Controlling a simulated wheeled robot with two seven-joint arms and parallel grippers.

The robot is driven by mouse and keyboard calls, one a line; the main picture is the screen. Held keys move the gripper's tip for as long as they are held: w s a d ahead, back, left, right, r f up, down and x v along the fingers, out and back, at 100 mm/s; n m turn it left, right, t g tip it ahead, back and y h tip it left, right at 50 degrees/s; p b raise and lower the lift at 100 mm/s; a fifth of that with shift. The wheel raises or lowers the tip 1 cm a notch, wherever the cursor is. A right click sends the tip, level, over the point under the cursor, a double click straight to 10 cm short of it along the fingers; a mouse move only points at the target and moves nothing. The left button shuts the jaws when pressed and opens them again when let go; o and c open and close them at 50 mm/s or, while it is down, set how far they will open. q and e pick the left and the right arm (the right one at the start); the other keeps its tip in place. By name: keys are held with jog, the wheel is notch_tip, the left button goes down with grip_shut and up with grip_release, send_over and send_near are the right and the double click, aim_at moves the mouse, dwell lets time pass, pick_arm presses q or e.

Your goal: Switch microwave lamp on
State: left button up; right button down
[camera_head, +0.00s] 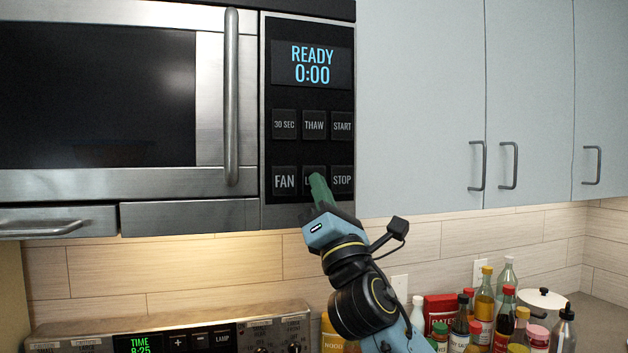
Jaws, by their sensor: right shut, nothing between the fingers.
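The microwave (98,182) hangs at the upper left, its door closed. Its black control panel (283,214) has a display (312,64) reading "READY 0:00" and buttons marked 30 SEC, THAW, START, FAN and STOP. The button between FAN (284,183) and STOP (342,181) is mostly covered by my right gripper (318,182); only an "L" shows. The right gripper is shut and empty, its green fingers over that button. I cannot tell whether the tips touch it. A warm light falls on the tiles below the microwave. My left gripper is not in view.
A vertical door handle (231,97) stands just left of the panel. Closed cabinets (420,105) are to the right. Below are a stove panel (170,340) with its own LAMP button, and several bottles and jars (484,305) near my right arm.

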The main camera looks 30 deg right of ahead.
jog(key=shift+s, duration=0.25)
jog(key=shift+a, duration=0.1)
jog(key=shift+s+a+p, duration=0.2)
jog(key=shift+s+p, duration=0.1)
jog(key=shift+s, duration=0.65)
jog(key=shift+s+a+p, duration=0.25)
jog(key=shift+s+p, duration=0.05)
jog(key=shift+s, duration=0.7)
jog(key=shift+s+a+p, duration=0.2)
jog(key=shift+s+p, duration=0.1)
jog(key=shift+s, duration=0.65)
